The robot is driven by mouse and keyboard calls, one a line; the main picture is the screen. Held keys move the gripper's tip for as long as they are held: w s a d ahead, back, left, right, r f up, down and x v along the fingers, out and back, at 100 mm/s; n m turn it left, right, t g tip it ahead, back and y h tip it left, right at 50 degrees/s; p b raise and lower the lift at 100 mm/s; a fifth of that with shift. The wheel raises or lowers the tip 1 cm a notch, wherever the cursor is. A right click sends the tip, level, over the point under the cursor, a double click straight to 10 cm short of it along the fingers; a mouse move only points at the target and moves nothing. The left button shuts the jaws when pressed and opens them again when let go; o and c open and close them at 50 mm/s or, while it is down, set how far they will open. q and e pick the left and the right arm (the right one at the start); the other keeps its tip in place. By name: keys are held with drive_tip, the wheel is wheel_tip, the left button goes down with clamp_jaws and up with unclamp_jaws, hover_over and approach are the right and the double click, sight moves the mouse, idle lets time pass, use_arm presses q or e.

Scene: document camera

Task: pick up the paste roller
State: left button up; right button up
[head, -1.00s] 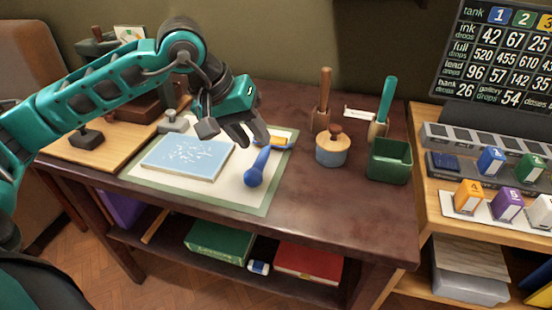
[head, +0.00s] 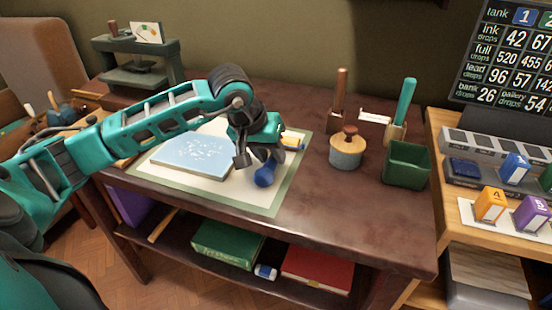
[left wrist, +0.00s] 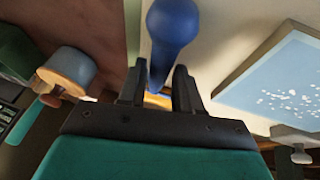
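The paste roller, as I take it, is the tool with a blue bulb-shaped handle (head: 264,176) and an orange-yellow part (head: 292,143), lying on the green-edged pale mat (head: 262,204). In the left wrist view the blue handle (left wrist: 172,28) narrows toward the gripper, and a yellow part shows beyond the fingers. My left gripper (head: 259,162) is directly over the handle and hides its middle. In the left wrist view my left gripper (left wrist: 156,82) is open, with the narrow neck between its fingers and gaps beside it. My right gripper is out of view.
A pale blue speckled slab (head: 192,156) lies left of the handle on the mat. A round wooden-topped pot (head: 346,152), a green box (head: 406,164) and upright handled tools stand to the right. The table's front right (head: 360,215) is clear.

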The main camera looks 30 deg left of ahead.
use_arm(q)
drive_tip(key=shift+w+f, duration=0.25)
drive_tip(key=shift+f, duration=0.25)
clamp_jaws()
drive_tip(key=shift+r, duration=0.2)
wheel_tip(320, 180, up, 20)
drive_tip(key=p, duration=0.4)
drive_tip(key=shift+f, duration=0.15)
drive_tip(key=shift+d, duration=0.1)
